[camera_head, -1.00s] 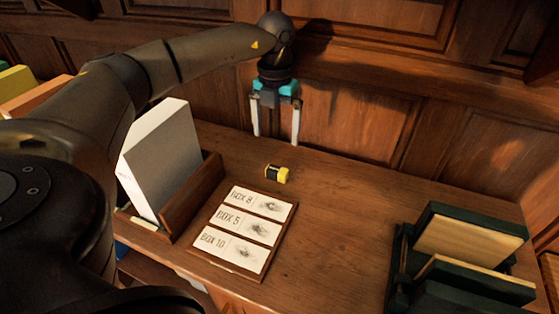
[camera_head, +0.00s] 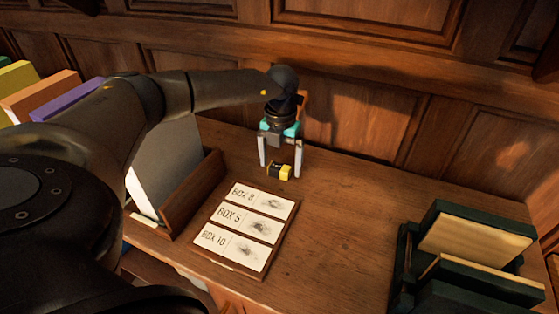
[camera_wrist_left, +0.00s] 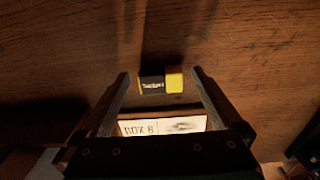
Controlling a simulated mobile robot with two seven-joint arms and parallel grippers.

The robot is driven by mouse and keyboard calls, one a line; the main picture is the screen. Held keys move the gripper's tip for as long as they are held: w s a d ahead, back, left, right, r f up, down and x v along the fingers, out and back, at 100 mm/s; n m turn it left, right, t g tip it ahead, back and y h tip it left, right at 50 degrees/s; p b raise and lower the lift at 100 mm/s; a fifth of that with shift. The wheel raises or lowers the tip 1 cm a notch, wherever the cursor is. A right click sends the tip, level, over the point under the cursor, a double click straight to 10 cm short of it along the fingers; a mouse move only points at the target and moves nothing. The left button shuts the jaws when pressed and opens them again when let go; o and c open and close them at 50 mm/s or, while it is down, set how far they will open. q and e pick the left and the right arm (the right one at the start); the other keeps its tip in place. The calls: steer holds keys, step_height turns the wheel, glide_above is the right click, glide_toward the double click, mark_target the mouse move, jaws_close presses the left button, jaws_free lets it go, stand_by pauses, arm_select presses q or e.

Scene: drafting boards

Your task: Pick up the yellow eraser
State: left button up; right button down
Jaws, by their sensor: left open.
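The yellow eraser (camera_head: 285,173) has a black sleeve and lies on the wooden desk, just behind the card board. My left gripper (camera_head: 281,174) is open, with its fingers pointing down on either side of the eraser. In the left wrist view the eraser (camera_wrist_left: 162,84) lies between the two fingertips of the gripper (camera_wrist_left: 160,77), with a gap showing on each side. Whether the fingertips touch the desk I cannot tell. My right gripper is not in view.
A wooden board (camera_head: 291,222) with cards marked BOX 8, BOX 5 and BOX 10 lies in front of the eraser. A wooden holder (camera_head: 193,194) with a pale slab stands at left. A dark green rack (camera_head: 402,262) stands at right. The desk between is clear.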

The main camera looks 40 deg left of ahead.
mark_target(281, 165)
arm_select(q)
steer(key=shift+c, duration=0.2)
steer(key=c, duration=1.4)
steer(key=shift+o, duration=0.2)
steer(key=shift+r, duration=0.1)
step_height(281, 165, up, 10)
steer(key=p, duration=0.1)
